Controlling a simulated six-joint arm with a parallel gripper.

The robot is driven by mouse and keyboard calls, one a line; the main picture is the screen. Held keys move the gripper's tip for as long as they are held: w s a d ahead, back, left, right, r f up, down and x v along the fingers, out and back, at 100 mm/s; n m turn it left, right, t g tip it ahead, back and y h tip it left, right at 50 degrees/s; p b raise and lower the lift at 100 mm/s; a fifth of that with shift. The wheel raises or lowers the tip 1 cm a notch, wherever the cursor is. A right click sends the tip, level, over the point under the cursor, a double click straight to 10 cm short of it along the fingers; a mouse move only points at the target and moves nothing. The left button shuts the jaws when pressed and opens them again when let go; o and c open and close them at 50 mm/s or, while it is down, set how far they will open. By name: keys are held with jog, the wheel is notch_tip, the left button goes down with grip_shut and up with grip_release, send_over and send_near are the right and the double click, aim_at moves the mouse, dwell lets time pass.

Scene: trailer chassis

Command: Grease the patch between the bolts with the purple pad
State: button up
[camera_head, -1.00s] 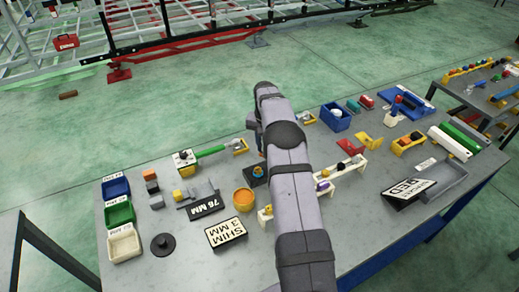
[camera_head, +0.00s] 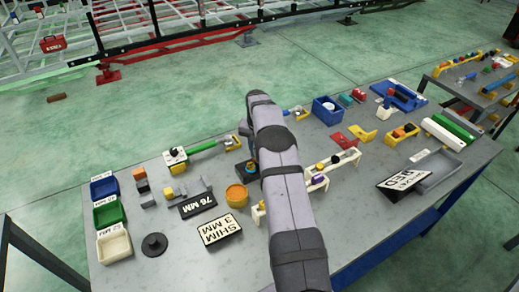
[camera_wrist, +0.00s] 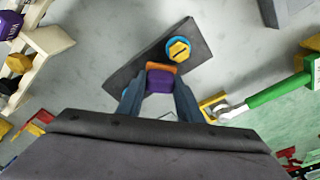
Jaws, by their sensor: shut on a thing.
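My gripper (camera_wrist: 159,103) is shut on the purple pad (camera_wrist: 161,82), which shows between the fingertips in the wrist view. An orange strip lies along the pad's far edge; I cannot tell whether it belongs to the pad. A dark plate (camera_wrist: 205,42) lies just beyond and under the pad. A yellow hex bolt (camera_wrist: 179,48) with a blue rim stands on the plate, beyond the pad. A bit of blue by the left finger may be a second bolt, mostly hidden. The patch cannot be made out, nor whether the pad touches the plate. In the head view my arm hides most of this.
A white rack (camera_head: 345,160) with purple and yellow pieces stands right of my arm. An orange cup (camera_head: 237,196) and the 76 MM sign (camera_head: 198,205) are to the left. A green-handled tool (camera_head: 203,146) lies behind left. Bare table shows at the front left.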

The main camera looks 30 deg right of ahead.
jog(key=shift+f, duration=0.55)
jog(key=shift+d+f, duration=0.4)
jog(key=shift+d, duration=0.1)
jog(key=shift+d+f+b, duration=0.1)
jog(key=shift+d+b, duration=0.4)
jog(key=shift+d, duration=1)
jog(key=shift+r+p, duration=0.2)
jog(key=shift+p, duration=0.15)
jog(key=shift+a+f, duration=0.15)
jog(key=shift+a, duration=0.3)
jog(key=shift+a+p, duration=0.4)
jog(key=shift+a, duration=1.05)
jog(key=shift+a+r, duration=0.1)
jog(key=shift+r, duration=0.15)
jog(key=shift+r+p, duration=1.9)
jog(key=shift+r, duration=1.9)
